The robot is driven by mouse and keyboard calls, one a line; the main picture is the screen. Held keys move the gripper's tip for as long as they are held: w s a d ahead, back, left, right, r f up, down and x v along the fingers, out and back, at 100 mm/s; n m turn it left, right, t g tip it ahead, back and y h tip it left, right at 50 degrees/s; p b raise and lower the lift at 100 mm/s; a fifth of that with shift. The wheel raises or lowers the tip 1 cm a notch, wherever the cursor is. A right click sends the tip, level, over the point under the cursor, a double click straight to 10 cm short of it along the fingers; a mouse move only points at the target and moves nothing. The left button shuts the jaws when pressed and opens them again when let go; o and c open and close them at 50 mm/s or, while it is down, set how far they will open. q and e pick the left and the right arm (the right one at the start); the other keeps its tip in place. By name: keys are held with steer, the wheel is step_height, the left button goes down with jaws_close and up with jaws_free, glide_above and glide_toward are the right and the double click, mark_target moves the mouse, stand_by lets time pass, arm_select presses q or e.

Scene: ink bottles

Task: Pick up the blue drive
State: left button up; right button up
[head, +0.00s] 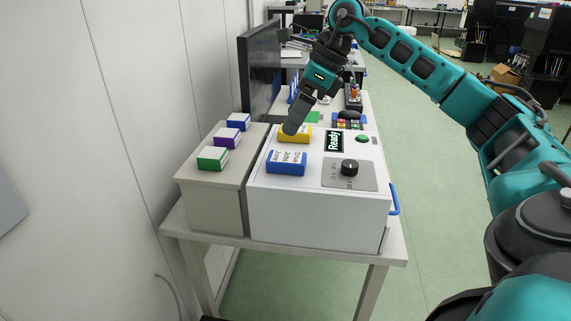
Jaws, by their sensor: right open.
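A blue drive (286,168) with a white label lies on top of the white machine (318,220), near its left front edge. A smaller blue block (238,121) with a white label stands at the far end of the beige box (212,192). A yellow block (302,137) lies behind the blue drive on the machine. My right gripper (291,128) is open, pointing down over the yellow block's left end, behind the blue drive and apart from it. Whether its fingers touch the yellow block I cannot tell. My left gripper is not in view.
Purple (227,137) and green (212,158) blocks stand on the beige box. The machine has a black knob (349,167), a "Ready" display (334,141), a green button (362,138) and a blue side handle (394,199). A dark monitor (260,70) stands behind.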

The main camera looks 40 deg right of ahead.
steer(key=s+d+r+h, duration=0.1)
steer(key=d, duration=0.2)
steer(key=b, duration=0.1)
glide_above(287, 157)
steer(key=s+d, duration=0.2)
steer(key=f, duration=0.6)
steer(key=shift+a, duration=0.2)
steer(key=shift+b+x, duration=0.3)
steer(key=shift+x, duration=2.75)
steer(key=shift+s+d, duration=0.1)
steer(key=shift+d, duration=0.1)
steer(key=c, duration=1.2)
